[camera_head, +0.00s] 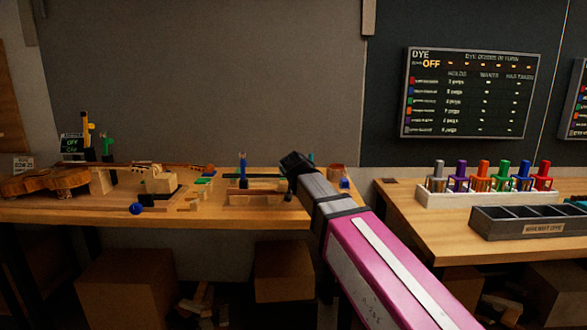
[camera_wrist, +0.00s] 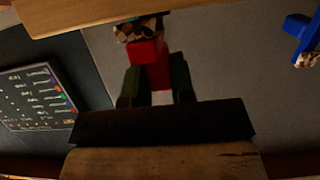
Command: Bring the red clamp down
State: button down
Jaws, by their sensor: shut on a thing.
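The red clamp (camera_wrist: 150,65) shows in the upper middle of the wrist view, between the two dark fingers of my gripper (camera_wrist: 156,80). My gripper is shut on it. A mottled, pale-and-dark piece touches the clamp's far end in that view. A dark bar (camera_wrist: 160,122) and a wooden surface (camera_wrist: 160,163) cover the lower part of the wrist view. In the head view my gripper (camera_head: 292,164) is a dark end over the right part of the left bench (camera_head: 250,215). The red clamp cannot be made out there.
A blue clamp (camera_wrist: 303,28) is at the wrist view's upper right. A violin body (camera_head: 45,184), blocks and small clamps crowd the left bench. On the right bench stand a white rack (camera_head: 490,200) of coloured handles and a dark divided tray (camera_head: 530,224). A dye board (camera_head: 470,95) hangs behind.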

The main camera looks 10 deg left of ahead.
dwell(0.4)
jog(key=c, duration=1)
grip_release()
jog(key=shift+o, duration=0.2)
jog(key=v, duration=1.1)
jog(key=shift+f, duration=0.15)
